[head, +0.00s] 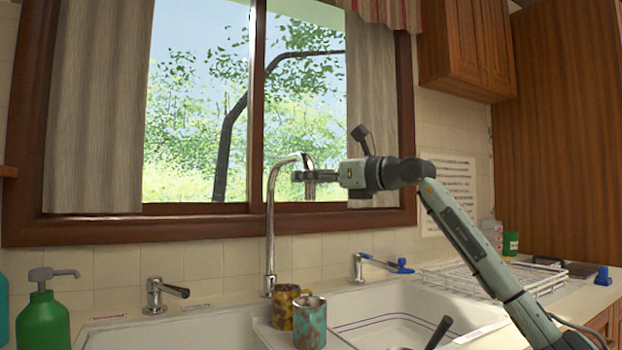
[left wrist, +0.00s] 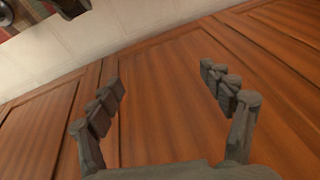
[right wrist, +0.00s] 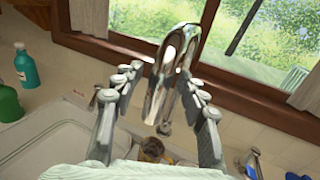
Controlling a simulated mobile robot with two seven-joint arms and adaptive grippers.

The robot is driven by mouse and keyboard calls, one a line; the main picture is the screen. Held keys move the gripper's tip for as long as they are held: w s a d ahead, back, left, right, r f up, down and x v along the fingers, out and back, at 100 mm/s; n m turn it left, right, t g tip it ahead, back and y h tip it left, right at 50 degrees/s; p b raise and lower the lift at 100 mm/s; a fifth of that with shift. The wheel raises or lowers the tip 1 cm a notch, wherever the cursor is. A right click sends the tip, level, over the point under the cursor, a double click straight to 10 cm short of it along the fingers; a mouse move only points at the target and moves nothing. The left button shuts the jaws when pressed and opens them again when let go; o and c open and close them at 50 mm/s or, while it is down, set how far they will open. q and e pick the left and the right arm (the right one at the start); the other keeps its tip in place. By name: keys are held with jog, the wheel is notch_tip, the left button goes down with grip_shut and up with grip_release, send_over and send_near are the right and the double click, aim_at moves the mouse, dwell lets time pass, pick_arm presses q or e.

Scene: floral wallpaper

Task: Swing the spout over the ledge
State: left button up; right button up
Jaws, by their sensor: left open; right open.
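The chrome spout (head: 270,215) rises from behind the sink and bends over at the top, with its end hanging down to the right. My right gripper (head: 306,176) is open at the bent end of the spout. In the right wrist view, the spout (right wrist: 170,75) lies between the open fingers; I cannot tell whether either finger touches it. The ledge (head: 264,333) is the white divider between the two basins, and the spout's end hangs to its right. My left gripper (left wrist: 162,78) is open and empty, facing brown wooden cabinet panels, out of the head view.
A yellow-brown mug (head: 284,305) and a teal-rust mug (head: 310,322) stand on the ledge. Tap handles (head: 162,294) (head: 380,264) flank the spout. A green soap bottle (head: 42,320) is at the left, a wire rack (head: 480,275) at the right. The window is behind.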

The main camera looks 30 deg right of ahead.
jog(key=v, duration=1.2)
dwell(0.4)
